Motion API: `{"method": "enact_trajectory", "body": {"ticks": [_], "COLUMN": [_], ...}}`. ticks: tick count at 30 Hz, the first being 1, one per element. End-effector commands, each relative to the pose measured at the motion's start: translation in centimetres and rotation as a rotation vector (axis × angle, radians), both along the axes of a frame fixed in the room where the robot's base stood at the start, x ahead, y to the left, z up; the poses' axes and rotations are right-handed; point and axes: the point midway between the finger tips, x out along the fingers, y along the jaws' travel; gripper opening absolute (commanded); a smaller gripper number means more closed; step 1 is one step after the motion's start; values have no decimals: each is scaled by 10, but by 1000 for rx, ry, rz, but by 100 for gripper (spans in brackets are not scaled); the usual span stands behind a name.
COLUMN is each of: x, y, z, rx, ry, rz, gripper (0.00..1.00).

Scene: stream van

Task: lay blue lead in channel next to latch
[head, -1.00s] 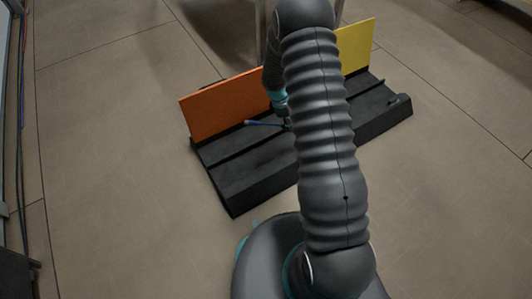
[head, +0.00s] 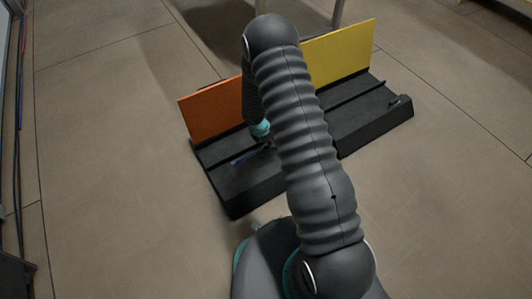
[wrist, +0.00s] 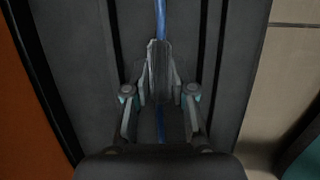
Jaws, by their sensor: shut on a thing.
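My gripper (wrist: 160,62) is shut on the blue lead (wrist: 161,18), which runs straight out past the fingertips and shows again between the fingers. In the head view a short stretch of the blue lead (head: 240,158) shows over the left half of the black channel base (head: 240,196). The lead lines up with the channels, between two ridges in the wrist view; I cannot tell whether it touches the floor of the channel. A small dark raised piece (head: 400,99) at the base's right end may be the latch. My arm hides the middle of the base and my fingertips in the head view.
An orange panel (head: 212,109) and a yellow panel (head: 340,53) stand upright along the back edge of the base. Tiled floor (head: 110,150) around it is clear. Dark and blue cables (head: 20,100) run down the far left edge.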

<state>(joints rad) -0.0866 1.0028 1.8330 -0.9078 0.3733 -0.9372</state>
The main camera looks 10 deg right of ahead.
Motion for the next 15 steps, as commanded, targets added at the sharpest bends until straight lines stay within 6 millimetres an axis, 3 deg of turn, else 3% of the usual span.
{"method": "enact_trajectory", "body": {"ticks": [8,15], "x": [-4,-5], "y": [14,14], "z": [-13,-45], "rx": [0,-2], "ry": [1,2], "rz": [-1,-1], "gripper": [0,0]}}
